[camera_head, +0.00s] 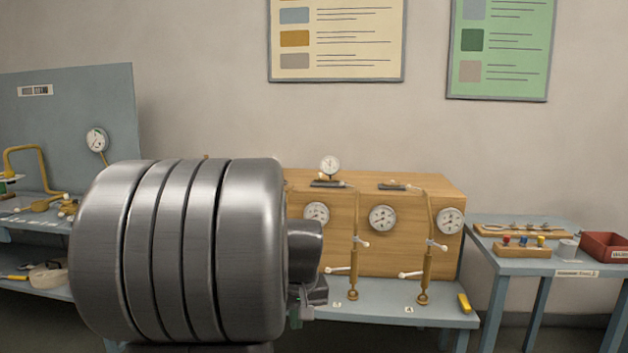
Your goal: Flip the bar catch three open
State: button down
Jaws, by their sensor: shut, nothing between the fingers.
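My arm's large ribbed metal link fills the left foreground. What looks like my gripper (297,316) shows small at its lower right, shut with nothing held, in front of the bench's left part. Right of it, a brass upright (353,282) stands on the bench beside a small tag (337,304) that seems to read 3. A white-tipped lever (338,270) sticks out to its left, and a smaller white lever (361,243) sits higher up. I cannot tell which part is bar catch three or whether it is open.
A similar brass upright (427,275) stands to the right, by another tag. A wooden panel (383,245) with round gauges is behind. A yellow block (464,303) lies at the bench's right end. A side table (520,262) at right holds a red bin (606,246).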

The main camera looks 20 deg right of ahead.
jog(key=w+d+r+p, duration=0.3)
jog(key=r+p, duration=0.1)
jog(key=r, duration=0.3)
jog(key=w+d+r+p, duration=0.3)
jog(key=d+r+p, duration=0.1)
jog(key=r, duration=0.3)
jog(key=w+d+r+t+p, duration=0.1)
jog(key=w+d+r+p, duration=0.2)
jog(key=r, duration=0.5)
jog(key=shift+w+d+p, duration=0.2)
jog(key=shift+p, duration=0.45)
